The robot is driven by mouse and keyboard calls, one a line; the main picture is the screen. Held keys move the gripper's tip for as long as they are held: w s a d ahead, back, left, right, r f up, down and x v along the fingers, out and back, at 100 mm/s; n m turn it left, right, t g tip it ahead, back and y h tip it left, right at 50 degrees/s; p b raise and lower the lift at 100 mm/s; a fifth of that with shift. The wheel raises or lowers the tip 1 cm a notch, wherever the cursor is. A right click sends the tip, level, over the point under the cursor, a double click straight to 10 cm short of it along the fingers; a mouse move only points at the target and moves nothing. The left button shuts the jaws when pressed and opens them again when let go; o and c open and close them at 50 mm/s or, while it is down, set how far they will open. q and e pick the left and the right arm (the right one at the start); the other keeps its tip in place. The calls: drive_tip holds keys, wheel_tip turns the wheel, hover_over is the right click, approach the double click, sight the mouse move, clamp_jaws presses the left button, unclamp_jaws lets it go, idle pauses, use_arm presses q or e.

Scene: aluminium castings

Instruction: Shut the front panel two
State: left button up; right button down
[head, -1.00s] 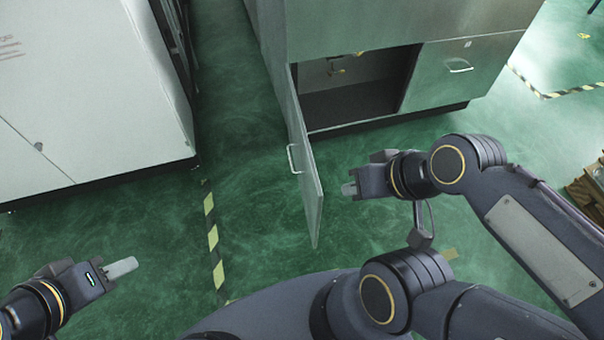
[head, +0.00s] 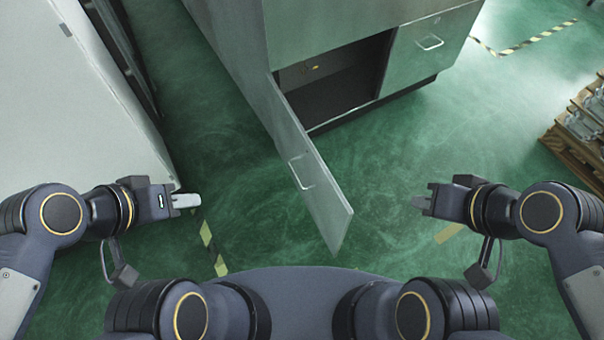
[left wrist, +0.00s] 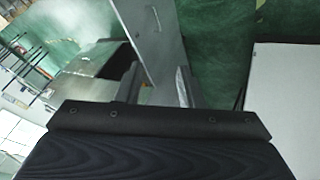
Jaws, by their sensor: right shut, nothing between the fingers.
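One front panel (head: 322,196) of the grey metal cabinet (head: 330,30) stands wide open, swung out from the left edge of its dark opening towards me. A bar handle (head: 300,172) is on its left-facing side. The panel also shows in the left wrist view (left wrist: 150,35), seen past the fingers. The other front panel (head: 435,50), to the right, is closed. My left gripper (head: 187,203) is open and empty, left of the open panel and apart from it. My right gripper (head: 421,203) is shut and empty, to the right of the panel, not touching it.
A large white cabinet (head: 70,110) stands on the left, its lower corner close by my left gripper. A wooden pallet (head: 570,150) with metal castings is at the right. Green floor lies clear around the open panel. Yellow-black tape marks the floor.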

use_arm(q)
drive_tip(key=shift+m+y, duration=0.6)
drive_tip(key=shift+m, duration=0.3)
drive_tip(key=w+f+b, duration=0.1)
drive_tip(key=f, duration=0.1)
drive_tip(key=w+f+b, duration=0.1)
drive_tip(key=f+b, duration=0.1)
drive_tip(key=w+f+b, duration=0.1)
drive_tip(key=f, duration=0.1)
drive_tip(key=shift+w+a+f, duration=0.15)
drive_tip(key=shift+a+f, duration=0.05)
drive_tip(key=shift+f, duration=0.2)
clamp_jaws()
drive_tip(key=m+g+h+b, duration=0.2)
drive_tip(key=m+h+b, duration=0.4)
drive_tip(key=m+b, duration=1.15)
approach(342, 213)
drive_tip(key=d+f+n+b, duration=0.2)
drive_tip(key=f+n+b, duration=0.1)
drive_tip(key=w+d+f+n+b, duration=0.1)
drive_tip(key=shift+w+f+n+b, duration=0.1)
drive_tip(key=shift+f+n+b, duration=0.25)
drive_tip(key=shift+f, duration=0.05)
drive_tip(key=shift+w+d+r, duration=0.1)
drive_tip(key=shift+w+d, duration=0.15)
drive_tip(key=shift+d, duration=0.15)
drive_tip(key=shift+d, duration=0.1)
